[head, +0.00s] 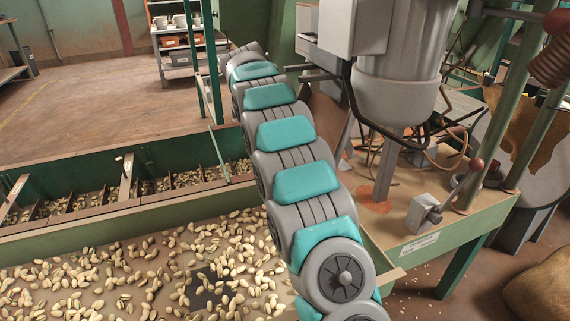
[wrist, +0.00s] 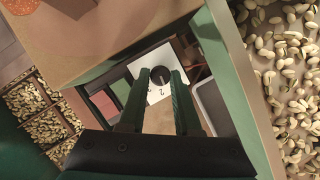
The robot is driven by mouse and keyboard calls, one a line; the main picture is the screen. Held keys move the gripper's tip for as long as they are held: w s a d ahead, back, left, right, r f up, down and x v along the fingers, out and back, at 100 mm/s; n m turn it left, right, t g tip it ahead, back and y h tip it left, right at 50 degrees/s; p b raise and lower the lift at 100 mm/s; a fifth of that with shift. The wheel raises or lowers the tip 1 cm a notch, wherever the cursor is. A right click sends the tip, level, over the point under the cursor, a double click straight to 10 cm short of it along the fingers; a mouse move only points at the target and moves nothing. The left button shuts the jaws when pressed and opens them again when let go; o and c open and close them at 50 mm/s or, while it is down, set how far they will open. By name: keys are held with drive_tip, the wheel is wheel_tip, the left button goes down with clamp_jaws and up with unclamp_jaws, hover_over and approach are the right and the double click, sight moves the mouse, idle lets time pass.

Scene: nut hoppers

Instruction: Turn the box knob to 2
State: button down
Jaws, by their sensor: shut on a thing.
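In the wrist view, my gripper (wrist: 161,74) reaches down beside a green frame, with its two dark green fingers on either side of a dark round knob (wrist: 159,80). It is shut on this knob. The knob sits on a white dial face (wrist: 153,97) of a box. In the head view my arm hides the gripper and the knob.
A wooden worktop (head: 466,228) on green legs stands at the right, with a small grey box (head: 421,213) on it. A hopper full of pistachios (head: 140,270) lies in front. In the wrist view a green beam (wrist: 238,85) runs close to the right of my fingers.

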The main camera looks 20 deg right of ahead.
idle(0.3)
drive_tip(key=c, duration=0.6)
unclamp_jaws()
